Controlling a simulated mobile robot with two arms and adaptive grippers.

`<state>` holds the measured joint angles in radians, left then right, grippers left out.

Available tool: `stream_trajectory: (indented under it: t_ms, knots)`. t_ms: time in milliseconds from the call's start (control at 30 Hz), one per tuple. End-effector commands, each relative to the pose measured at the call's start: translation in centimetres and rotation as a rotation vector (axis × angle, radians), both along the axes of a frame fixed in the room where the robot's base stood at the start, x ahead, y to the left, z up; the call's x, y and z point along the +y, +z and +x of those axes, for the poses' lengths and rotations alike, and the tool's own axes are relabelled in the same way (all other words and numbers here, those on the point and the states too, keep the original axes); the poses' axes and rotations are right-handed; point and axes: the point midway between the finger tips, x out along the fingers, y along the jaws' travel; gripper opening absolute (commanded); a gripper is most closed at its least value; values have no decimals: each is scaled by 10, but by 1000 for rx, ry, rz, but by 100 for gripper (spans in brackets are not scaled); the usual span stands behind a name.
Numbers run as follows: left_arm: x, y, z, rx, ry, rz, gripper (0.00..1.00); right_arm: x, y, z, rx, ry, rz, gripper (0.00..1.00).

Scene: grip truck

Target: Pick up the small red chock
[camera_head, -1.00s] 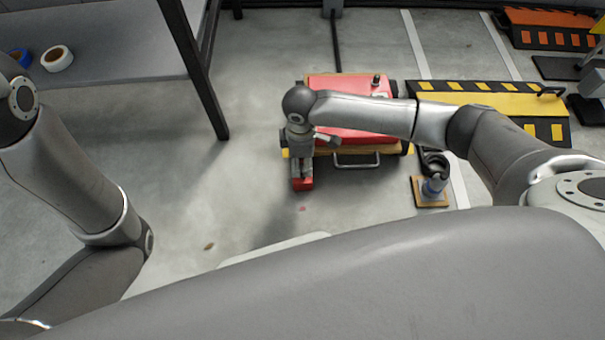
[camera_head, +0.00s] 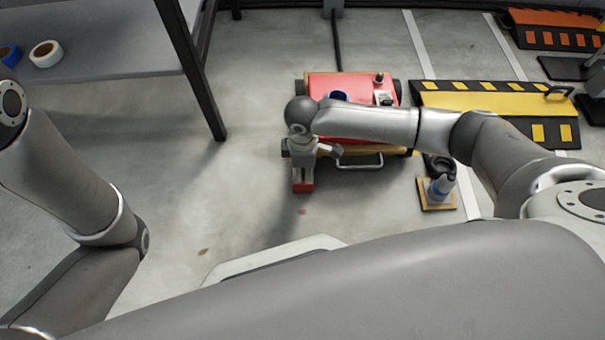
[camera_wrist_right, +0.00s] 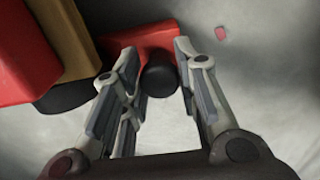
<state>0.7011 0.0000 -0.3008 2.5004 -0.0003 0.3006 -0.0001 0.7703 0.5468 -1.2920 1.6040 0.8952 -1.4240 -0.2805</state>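The small red chock (camera_head: 303,187) is low in front of the red truck's (camera_head: 350,122) left end, beneath my right gripper (camera_head: 303,172). In the right wrist view, the red chock (camera_wrist_right: 146,38) has a black round knob (camera_wrist_right: 160,79) facing the camera. My right gripper's fingers (camera_wrist_right: 157,60) are apart on either side of the knob, with a small gap visible. Whether they touch the chock's red part is hard to tell. My left arm shows at the left of the head view, but its gripper is out of view.
A yellow and black ramp (camera_head: 490,97) lies right of the truck. A wooden block with a grey-blue fitting (camera_head: 437,192) sits on the floor nearby. A grey table (camera_head: 110,62) with tape rolls stands at the left. The floor left of the chock is clear.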

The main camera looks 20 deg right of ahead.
Motion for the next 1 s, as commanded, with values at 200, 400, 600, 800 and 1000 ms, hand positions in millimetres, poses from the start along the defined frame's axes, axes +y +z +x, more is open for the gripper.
stream_trajectory:
  t_ms: [200,400,600,800,1000]
  knots:
    - [0,0,0,0,0,0,37,0,0,0,0,0,0,0]
    - [0,0,0,0,0,0,37,0,0,0,0,0,0,0]
    - [0,0,0,1,0,0,37,0,1,0,-1,0,1,0]
    - [0,3,0,1,0,0,37,1,3,-1,0,0,1,0]
    - [0,15,1,2,0,0,37,3,12,-7,-2,2,2,0]
